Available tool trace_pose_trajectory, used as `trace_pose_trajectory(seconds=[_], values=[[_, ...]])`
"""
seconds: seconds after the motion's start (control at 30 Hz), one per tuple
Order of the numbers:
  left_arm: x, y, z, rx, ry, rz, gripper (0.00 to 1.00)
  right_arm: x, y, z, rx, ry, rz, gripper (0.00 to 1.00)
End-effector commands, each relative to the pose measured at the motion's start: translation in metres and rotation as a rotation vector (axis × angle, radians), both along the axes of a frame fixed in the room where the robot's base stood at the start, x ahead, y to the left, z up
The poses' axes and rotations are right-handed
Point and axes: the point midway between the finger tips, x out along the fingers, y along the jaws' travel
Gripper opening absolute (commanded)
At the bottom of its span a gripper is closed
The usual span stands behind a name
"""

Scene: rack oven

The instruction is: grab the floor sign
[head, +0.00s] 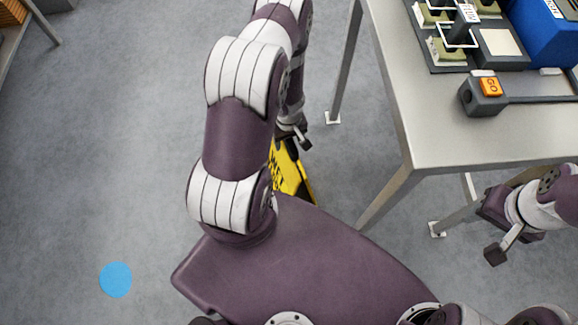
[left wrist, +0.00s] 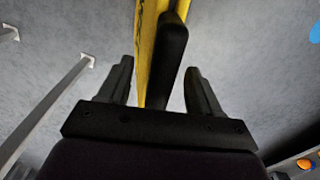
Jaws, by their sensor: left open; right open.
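The yellow floor sign (head: 290,178) with black lettering stands on the floor, partly hidden behind my left arm and base in the head view. In the left wrist view, the sign (left wrist: 149,45) shows as a narrow yellow strip with a black bar (left wrist: 171,50) beside it. My left gripper (head: 291,138) is at the sign's upper end. Its two fingers (left wrist: 158,68) are open, with the strip and bar showing between them; contact cannot be told. My right gripper (head: 496,238) is open and empty, away from the sign, by the table leg.
A metal table (head: 430,130) stands to the right of the sign, its legs close by. It bears an orange GO button (head: 490,87), a dark rack of items and a blue box (head: 545,40). A blue disc (head: 116,280) marks open floor at left.

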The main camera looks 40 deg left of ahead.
Motion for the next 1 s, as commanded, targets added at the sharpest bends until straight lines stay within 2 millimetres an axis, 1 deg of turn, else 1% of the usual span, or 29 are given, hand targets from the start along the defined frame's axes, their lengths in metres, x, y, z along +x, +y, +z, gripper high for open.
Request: trace_pose_trajectory(seconds=[0.03, 0.1, 0.3, 0.37, 0.4, 0.47, 0.5, 1.0], values=[[0.0002, -0.0001, -0.0084, 0.0, 0.0, -0.001, 0.64, 0.0001, 0.0, -0.0043, 0.0, 0.0, 0.0, 0.43], [0.0004, -0.0001, -0.0117, 0.0, 0.0, 0.0, 0.64, 0.0001, 0.0, -0.0046, 0.0, 0.0, 0.0, 0.43], [0.0006, -0.0003, -0.0109, 0.0, 0.0, -0.001, 0.64, 0.0002, 0.0, -0.0033, 0.0, -0.001, 0.0, 0.43], [0.0006, -0.0003, -0.0109, 0.0, 0.0, -0.001, 0.44, 0.0002, 0.0, -0.0034, 0.0, 0.0, 0.0, 0.43], [0.0006, -0.0003, -0.0108, -0.001, -0.001, -0.001, 0.31, 0.0002, 0.0, -0.0034, 0.0, 0.0, 0.0, 0.43], [0.0005, -0.0003, -0.0108, 0.0, 0.0, -0.001, 0.12, 0.0002, 0.0, -0.0034, 0.0, 0.0, 0.0, 0.43], [0.0005, -0.0003, -0.0108, 0.0, 0.0, -0.001, 0.0, 0.0002, 0.0, -0.0034, 0.0, -0.001, 0.0, 0.43], [0.0006, -0.0003, -0.0108, 0.0, 0.0, -0.001, 0.0, 0.0001, 0.0, -0.0035, 0.0, 0.0, 0.0, 0.43]])
